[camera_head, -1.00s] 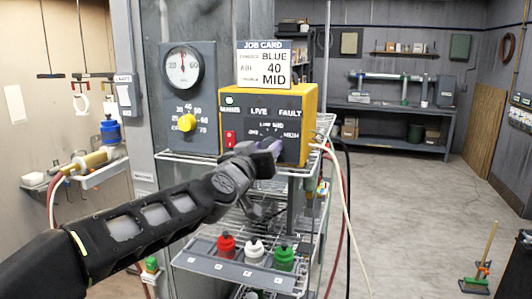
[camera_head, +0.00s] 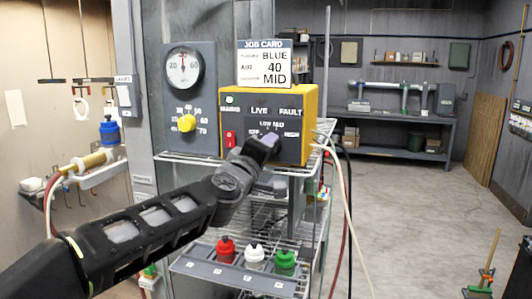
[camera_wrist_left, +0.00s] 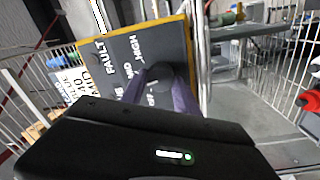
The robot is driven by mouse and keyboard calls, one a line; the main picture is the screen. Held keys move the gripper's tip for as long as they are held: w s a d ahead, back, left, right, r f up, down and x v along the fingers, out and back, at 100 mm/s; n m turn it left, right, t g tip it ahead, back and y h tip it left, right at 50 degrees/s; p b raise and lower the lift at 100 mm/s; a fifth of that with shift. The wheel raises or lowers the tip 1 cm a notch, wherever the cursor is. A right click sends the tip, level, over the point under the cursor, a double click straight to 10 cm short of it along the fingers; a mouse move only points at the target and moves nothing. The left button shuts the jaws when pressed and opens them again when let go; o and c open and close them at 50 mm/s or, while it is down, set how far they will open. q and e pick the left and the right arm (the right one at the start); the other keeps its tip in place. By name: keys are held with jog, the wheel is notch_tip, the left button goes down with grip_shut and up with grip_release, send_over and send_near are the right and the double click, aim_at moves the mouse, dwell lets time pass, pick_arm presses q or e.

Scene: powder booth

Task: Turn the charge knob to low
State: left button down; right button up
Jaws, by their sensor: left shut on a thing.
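The yellow control box (camera_head: 311,112) stands on a wire shelf, with the labels MAINS, LIVE and FAULT on its dark face. The charge knob (camera_wrist_left: 160,73) is a dark round knob on that face, ringed by position labels including LOW, MID and HIGH. My left gripper (camera_head: 267,143) is at the knob; in the left wrist view its two purple-grey fingers (camera_wrist_left: 160,92) are shut on the knob's sides. The fingers hide most of the knob in the head view, so I cannot tell which label it points to. My right gripper is not in view.
A job card (camera_head: 264,64) on the box reads BLUE, 40, MID. Red, white and green bottles (camera_head: 254,256) stand on a lower tray. Hoses (camera_head: 344,200) hang at right.

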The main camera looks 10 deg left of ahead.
pick_arm(q)
jog(key=shift+f+n, duration=0.1)
jog(key=shift+n, duration=1.3)
jog(key=c, duration=0.9)
grip_release()
jog(key=s, duration=0.2)
jog(key=s+b, duration=0.1)
jog(key=s, duration=0.4)
jog(key=shift+s+a+f, duration=0.2)
jog(key=shift+s+a, duration=0.05)
jog(key=shift+s, duration=0.15)
